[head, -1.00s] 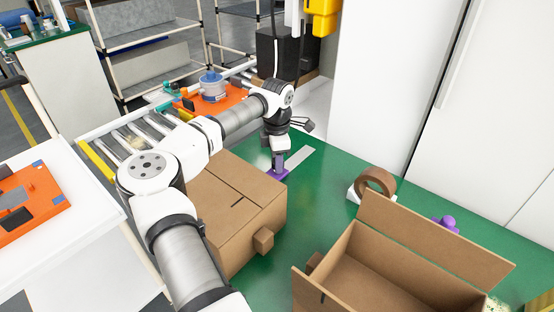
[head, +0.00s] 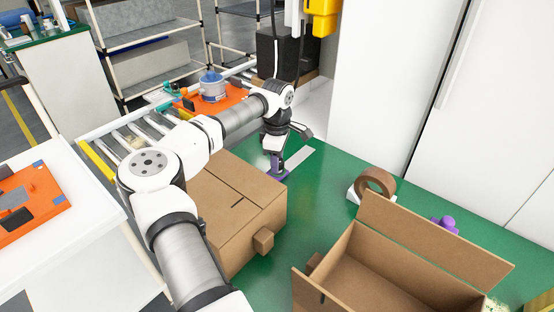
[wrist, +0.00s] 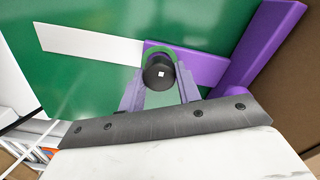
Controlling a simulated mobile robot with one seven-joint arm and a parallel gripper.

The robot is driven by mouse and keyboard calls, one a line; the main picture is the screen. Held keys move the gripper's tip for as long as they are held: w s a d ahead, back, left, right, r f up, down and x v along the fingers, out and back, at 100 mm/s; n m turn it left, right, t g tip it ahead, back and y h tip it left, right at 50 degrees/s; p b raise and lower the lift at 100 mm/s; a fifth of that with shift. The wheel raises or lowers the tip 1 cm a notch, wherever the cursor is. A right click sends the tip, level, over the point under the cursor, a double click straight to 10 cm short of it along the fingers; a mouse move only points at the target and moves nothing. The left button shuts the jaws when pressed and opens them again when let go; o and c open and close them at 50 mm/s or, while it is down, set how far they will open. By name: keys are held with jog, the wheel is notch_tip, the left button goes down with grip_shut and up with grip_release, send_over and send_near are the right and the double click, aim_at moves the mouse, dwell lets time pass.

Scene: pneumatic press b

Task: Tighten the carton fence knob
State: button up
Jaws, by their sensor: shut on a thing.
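The carton fence is a purple L-shaped piece (wrist: 205,68) on the green table, with one upright wall and a flat foot. Its black round knob (wrist: 158,73) has a small white square on top. In the wrist view the two fingers of my gripper (wrist: 160,88) stand on either side of the knob and are shut on it. In the head view my gripper (head: 278,168) points straight down at the fence (head: 283,175), beside the closed carton (head: 235,205). The knob is hidden there by the gripper.
A pale strip (head: 301,158) lies on the green table (head: 335,190) by the fence. A tape roll (head: 375,183) on a white holder and an open carton (head: 395,265) stand to the right. A white cabinet (head: 375,75) rises behind. A roller conveyor (head: 125,140) runs at the left.

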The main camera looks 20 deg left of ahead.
jog(key=shift+w+r, duration=0.1)
jog(key=shift+r, duration=0.1)
jog(key=o, duration=0.9)
jog(key=shift+o, duration=0.3)
jog(key=shift+f, duration=0.1)
notch_tip(320, 180, up, 14)
jog(key=b, duration=0.1)
jog(key=shift+f, duration=0.1)
